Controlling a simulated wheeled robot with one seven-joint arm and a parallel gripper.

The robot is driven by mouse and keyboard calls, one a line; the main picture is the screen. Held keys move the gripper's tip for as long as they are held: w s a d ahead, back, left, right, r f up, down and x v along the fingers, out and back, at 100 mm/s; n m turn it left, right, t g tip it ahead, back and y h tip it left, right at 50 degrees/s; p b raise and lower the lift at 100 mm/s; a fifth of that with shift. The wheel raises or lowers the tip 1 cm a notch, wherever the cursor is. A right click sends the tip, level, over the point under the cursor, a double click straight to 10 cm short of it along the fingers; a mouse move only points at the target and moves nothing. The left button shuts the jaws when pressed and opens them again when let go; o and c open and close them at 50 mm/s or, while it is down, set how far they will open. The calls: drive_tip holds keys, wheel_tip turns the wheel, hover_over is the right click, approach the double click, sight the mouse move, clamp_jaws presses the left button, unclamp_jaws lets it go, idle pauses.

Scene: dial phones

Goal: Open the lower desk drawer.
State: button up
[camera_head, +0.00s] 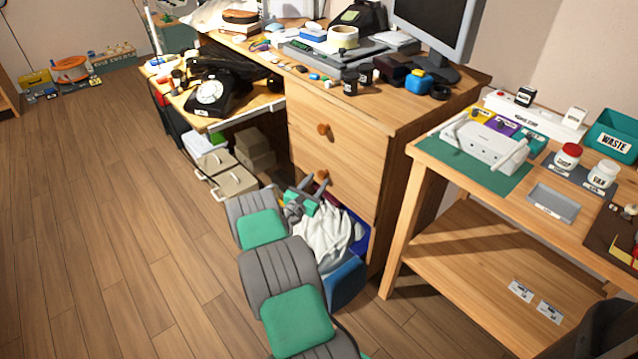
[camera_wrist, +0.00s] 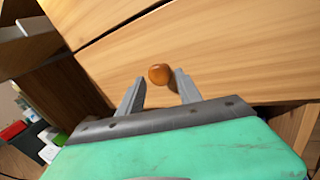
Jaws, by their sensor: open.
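The wooden desk's lower drawer (camera_head: 350,188) has a plain front that looks flush with the desk. Its round orange-brown knob (camera_head: 321,175) is partly covered by my gripper (camera_head: 311,187) in the head view. In the wrist view the knob (camera_wrist: 160,73) stands just beyond and between the two grey fingertips of my gripper (camera_wrist: 157,82). The fingers are apart, with a visible gap on each side of the knob. A dark seam above the knob marks the drawer's upper edge. The upper drawer (camera_head: 350,140) above has its own knob (camera_head: 323,129) and is shut.
A white bag (camera_head: 322,240) and a blue bin (camera_head: 346,282) sit low beside my arm. Beige boxes (camera_head: 232,180) and a pull-out shelf with a black dial phone (camera_head: 208,92) are to the left. A side table (camera_head: 450,245) stands right.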

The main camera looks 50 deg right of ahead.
drive_tip(key=shift+w+d, duration=0.2)
drive_tip(key=shift+d, duration=0.85)
clamp_jaws()
idle(0.6)
